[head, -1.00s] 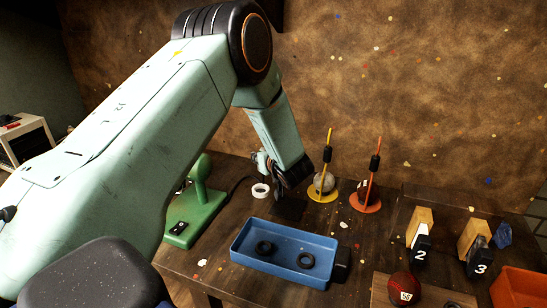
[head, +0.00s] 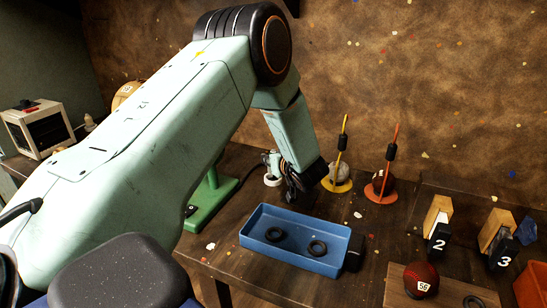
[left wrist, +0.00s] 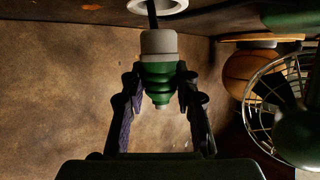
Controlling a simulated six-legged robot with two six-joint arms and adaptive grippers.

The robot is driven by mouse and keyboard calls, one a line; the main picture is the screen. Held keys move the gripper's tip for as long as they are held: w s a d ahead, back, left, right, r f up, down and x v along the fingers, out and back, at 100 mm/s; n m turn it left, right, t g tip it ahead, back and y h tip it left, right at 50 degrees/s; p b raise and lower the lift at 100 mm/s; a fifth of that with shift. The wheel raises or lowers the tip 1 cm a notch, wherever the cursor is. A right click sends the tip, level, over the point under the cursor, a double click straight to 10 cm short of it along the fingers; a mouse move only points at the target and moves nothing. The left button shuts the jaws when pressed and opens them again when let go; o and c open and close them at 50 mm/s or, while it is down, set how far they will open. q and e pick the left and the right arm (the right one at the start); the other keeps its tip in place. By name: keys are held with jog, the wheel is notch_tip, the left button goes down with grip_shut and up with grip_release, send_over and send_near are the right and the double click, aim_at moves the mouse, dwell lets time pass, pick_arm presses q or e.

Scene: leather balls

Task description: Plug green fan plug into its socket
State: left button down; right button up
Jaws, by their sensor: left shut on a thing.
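In the left wrist view my left gripper (left wrist: 160,105) is shut on the green plug (left wrist: 160,78), a ribbed green body with a pale grey collar. A dark cable runs from its collar past a white ring (left wrist: 158,5). The wire-caged green fan (left wrist: 272,110) shows at the right there. In the head view my left gripper (head: 300,187) is low over the table, behind the blue tray; the plug is mostly hidden there. The fan's green base (head: 208,205) is partly behind my arm. The white ring (head: 272,181) lies left of the gripper. I cannot make out the socket. My right gripper is out of view.
The blue tray (head: 255,238) holds two black rings. A yellow stand (head: 337,186) and an orange stand (head: 381,190) with upright rods stand at the back. Blocks numbered 2 (head: 438,243) and 3 (head: 503,262), a red ball (head: 421,280) and an orange bin (head: 533,287) are at right.

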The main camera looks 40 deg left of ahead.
pick_arm(q)
jog(key=shift+w+a+f, duration=0.15)
jog(key=shift+a+f, duration=0.2)
jog(key=shift+f, duration=0.2)
jog(key=shift+d+r, duration=0.25)
jog(key=shift+a, duration=0.1)
jog(key=shift+f+p, duration=0.15)
jog(key=shift+p, duration=0.25)
dwell(0.4)
jog(key=shift+f+b, duration=0.45)
jog(key=shift+f, duration=0.35)
dwell(0.7)
dwell(0.8)
jog(key=shift+f, duration=0.5)
dwell(0.5)
jog(key=shift+s+f, duration=0.25)
